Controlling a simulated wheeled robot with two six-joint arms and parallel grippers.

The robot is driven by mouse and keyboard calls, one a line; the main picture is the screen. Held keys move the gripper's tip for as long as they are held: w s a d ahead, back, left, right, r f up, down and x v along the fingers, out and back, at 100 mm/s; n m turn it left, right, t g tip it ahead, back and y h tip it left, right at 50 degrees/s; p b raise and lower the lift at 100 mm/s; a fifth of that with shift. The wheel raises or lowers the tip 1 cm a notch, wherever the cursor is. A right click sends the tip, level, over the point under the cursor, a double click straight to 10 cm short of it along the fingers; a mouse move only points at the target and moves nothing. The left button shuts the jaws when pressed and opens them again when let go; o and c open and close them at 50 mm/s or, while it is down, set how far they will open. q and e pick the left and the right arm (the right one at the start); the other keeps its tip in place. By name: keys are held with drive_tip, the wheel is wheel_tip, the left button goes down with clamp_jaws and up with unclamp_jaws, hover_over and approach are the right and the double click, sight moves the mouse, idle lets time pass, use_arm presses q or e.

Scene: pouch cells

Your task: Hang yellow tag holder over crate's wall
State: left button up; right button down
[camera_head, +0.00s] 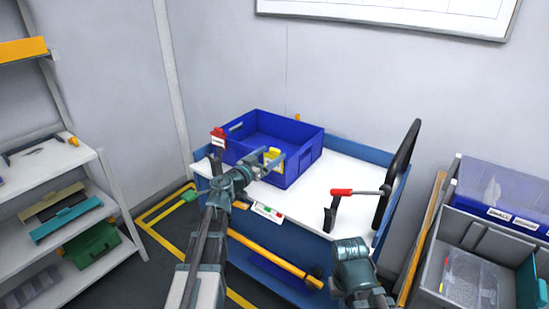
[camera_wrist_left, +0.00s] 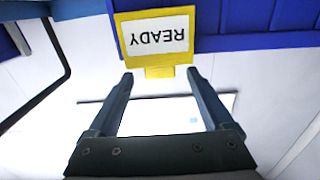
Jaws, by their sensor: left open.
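The yellow tag holder (camera_head: 273,156) is at the front wall of the blue crate (camera_head: 292,174). In the left wrist view, the yellow holder (camera_wrist_left: 155,36) carries a white card reading READY, upside down in the picture, in front of the crate's blue wall (camera_wrist_left: 250,42). Its small yellow tab (camera_wrist_left: 160,72) lies at the blue edge, between or just beyond my left fingertips. How it meets the wall behind is hidden. My left gripper (camera_head: 274,164) is open, its fingers apart on either side of the tab (camera_wrist_left: 160,74). My right gripper does not show.
The crate stands on a white-topped blue cart (camera_head: 318,185). A red-topped black post (camera_head: 218,137) stands left of it, and a red-handled clamp (camera_head: 341,192) to the right, near a black cart handle (camera_head: 398,165). Shelves (camera_head: 60,165) stand left, grey bins (camera_head: 470,265) right.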

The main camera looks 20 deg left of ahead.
use_arm(q)
drive_tip(key=x, duration=0.3)
drive_tip(key=shift+c, duration=0.2)
clamp_jaws()
drive_tip(key=shift+r, duration=0.1)
